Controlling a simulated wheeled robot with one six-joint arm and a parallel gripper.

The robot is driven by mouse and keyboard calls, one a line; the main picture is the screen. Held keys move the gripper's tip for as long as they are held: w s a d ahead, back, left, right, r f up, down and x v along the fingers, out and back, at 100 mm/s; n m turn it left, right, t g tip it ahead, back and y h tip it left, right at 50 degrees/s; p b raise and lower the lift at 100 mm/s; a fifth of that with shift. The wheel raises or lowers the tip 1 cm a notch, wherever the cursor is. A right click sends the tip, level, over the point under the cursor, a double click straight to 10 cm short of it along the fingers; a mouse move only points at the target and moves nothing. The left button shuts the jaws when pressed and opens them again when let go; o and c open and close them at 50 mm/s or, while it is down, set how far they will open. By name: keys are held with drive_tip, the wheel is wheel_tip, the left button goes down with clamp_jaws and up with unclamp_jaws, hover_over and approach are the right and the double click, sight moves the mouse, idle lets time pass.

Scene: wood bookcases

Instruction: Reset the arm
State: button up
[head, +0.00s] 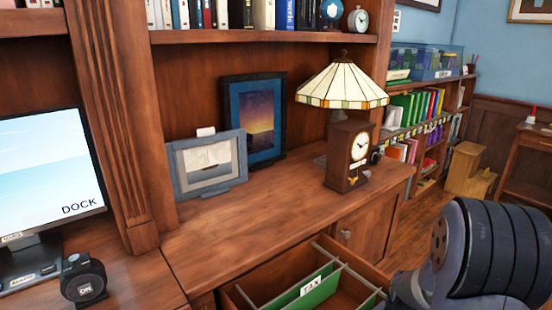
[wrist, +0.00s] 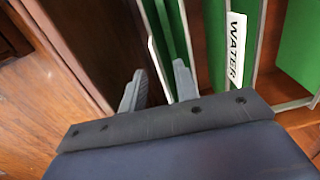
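A folder labelled WATER (wrist: 235,50) is just to the right of the fingers. In the head view a dark, ribbed part of my arm (head: 495,250) fills the lower right, and my gripper is out of sight there.
The open drawer (head: 240,298) holds a green TAX folder (head: 318,290). On the desk (head: 240,235) stand a clock (head: 350,155), a lamp (head: 343,84), two framed pictures, a monitor (head: 50,170) and a black ON device (head: 84,278). The desk's middle is clear.

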wheel_tip(320, 180, down, 3)
drive_tip(key=shift+f+b, duration=0.1)
drive_tip(key=shift+b, duration=1.15)
wheel_tip(320, 180, up, 11)
drive_tip(key=p, duration=0.3)
wheel_tip(320, 180, down, 11)
drive_tip(key=b, duration=0.3)
wheel_tip(320, 180, up, 22)
drive_tip(key=w+a+n+p, duration=0.2)
drive_tip(key=a+n+p, duration=0.1)
drive_tip(key=p, duration=1.6)
drive_tip(key=shift+w+f, duration=0.2)
drive_tip(key=shift+f, duration=0.05)
